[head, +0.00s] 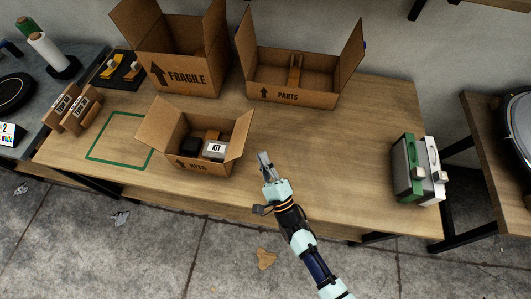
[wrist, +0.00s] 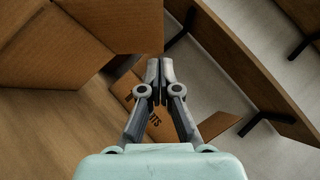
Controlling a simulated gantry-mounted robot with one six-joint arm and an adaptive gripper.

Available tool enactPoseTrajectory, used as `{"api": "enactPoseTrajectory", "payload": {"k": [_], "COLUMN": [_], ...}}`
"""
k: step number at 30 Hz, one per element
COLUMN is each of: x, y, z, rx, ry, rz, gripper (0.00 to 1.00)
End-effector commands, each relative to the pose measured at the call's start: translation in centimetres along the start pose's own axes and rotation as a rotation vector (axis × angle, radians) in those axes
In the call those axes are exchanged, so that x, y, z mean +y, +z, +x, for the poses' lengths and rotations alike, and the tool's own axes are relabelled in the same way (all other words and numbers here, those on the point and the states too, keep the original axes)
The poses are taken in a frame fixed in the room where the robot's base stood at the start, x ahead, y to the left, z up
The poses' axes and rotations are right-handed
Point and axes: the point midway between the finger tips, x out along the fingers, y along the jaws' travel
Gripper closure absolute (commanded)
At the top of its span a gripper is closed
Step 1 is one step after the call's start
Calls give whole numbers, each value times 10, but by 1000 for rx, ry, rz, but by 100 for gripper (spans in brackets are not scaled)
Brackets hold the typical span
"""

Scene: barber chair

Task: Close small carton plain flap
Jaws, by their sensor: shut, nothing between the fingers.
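The small carton (head: 203,165) marked KITS stands on the table in the head view, open at the top. Its left flap (head: 154,121) and right flap (head: 239,134) both stick up and outward. Inside are a dark item (head: 191,144) and a grey box labelled KIT (head: 215,150). My gripper (head: 264,156) is shut and empty, just right of the carton's right flap, with a small gap in the head view. In the wrist view its closed fingertips (wrist: 160,67) lie before the carton's lettered wall (wrist: 152,116). Large cardboard panels (wrist: 110,25) fill the upper left.
A FRAGILE carton (head: 185,80) and a PARTS carton (head: 293,95) stand open behind. A green outline (head: 91,152) marks the table at left. Green and white cases (head: 408,168) stand at right. The table (head: 340,160) between is clear.

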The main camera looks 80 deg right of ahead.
Motion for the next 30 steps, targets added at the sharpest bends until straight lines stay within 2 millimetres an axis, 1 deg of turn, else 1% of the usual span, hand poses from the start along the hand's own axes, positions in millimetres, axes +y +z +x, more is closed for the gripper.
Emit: {"api": "enactPoseTrajectory", "payload": {"k": [1, 6, 11, 15, 24, 26, 30], "x": [0, 0, 0, 0, 0, 0, 2], "y": [0, 0, 0, 0, 1, 3, 14], "z": [11, 42, 60, 65, 65, 66, 69], "rx": [-2, -2, -1, 0, -1, -3, -17], "ry": [-4, -2, -1, 0, 2, 7, 35], "rz": [0, -1, -1, -1, -2, -4, -16], "gripper": [100, 100, 100, 100, 100, 100, 100]}}
